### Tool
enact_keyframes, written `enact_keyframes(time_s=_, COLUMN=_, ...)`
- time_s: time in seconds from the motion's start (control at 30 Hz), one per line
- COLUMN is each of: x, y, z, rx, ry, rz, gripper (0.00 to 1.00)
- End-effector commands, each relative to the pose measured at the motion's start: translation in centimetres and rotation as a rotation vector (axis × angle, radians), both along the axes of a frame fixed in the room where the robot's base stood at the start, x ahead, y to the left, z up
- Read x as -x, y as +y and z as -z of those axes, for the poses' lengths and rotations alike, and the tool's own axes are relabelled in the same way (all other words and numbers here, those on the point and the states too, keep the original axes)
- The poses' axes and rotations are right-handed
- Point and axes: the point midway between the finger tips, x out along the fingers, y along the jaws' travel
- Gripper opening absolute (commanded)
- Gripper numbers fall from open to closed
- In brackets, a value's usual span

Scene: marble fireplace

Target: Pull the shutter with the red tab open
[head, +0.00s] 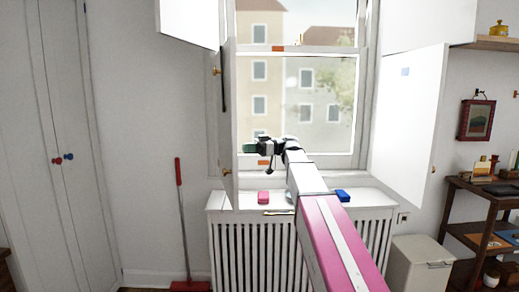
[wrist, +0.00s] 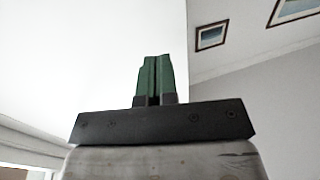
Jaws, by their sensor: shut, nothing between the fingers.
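My gripper (head: 249,149) has green fingers and is shut and empty, in front of the window beside the lower left shutter (head: 231,120). That shutter is seen nearly edge-on, swung out from the window, with a brass knob (head: 227,172). I cannot tell whether the fingers touch it. The lower right shutter (head: 408,115) stands open and carries a blue tab (head: 405,71). The upper left shutter (head: 188,20) and upper right shutter (head: 428,22) also stand out. No red tab is clearly visible. In the wrist view the shut fingers (wrist: 153,80) are in front of a bright white surface.
A radiator cover (head: 300,212) under the window bears a pink block (head: 264,197) and a blue block (head: 342,195). A red broom (head: 182,220) leans left. A bin (head: 419,262) and a dark shelf (head: 480,215) stand right. Orange tabs (head: 278,48) mark the window frame.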

Motion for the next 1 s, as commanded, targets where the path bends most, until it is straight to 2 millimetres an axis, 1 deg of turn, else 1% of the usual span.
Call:
enact_keyframes(time_s=0.03, x=0.2, y=0.7, z=0.0, rx=0.000, ry=0.000, rz=-0.001, gripper=0.00)
enact_keyframes(time_s=0.2, x=0.4, y=1.8, z=0.0, rx=0.001, ry=0.000, rz=0.000, gripper=0.00)
enact_keyframes(time_s=0.67, x=0.6, y=2.4, z=0.0, rx=0.001, ry=0.001, rz=0.004, gripper=0.00)
enact_keyframes(time_s=0.77, x=1.1, y=3.5, z=0.1, rx=0.001, ry=0.001, rz=0.026, gripper=0.00)
enact_keyframes(time_s=0.9, x=2.0, y=6.4, z=0.1, rx=0.001, ry=0.001, rz=0.090, gripper=0.00)
enact_keyframes(time_s=1.0, x=2.3, y=8.5, z=0.1, rx=0.001, ry=0.001, rz=0.122, gripper=0.00)
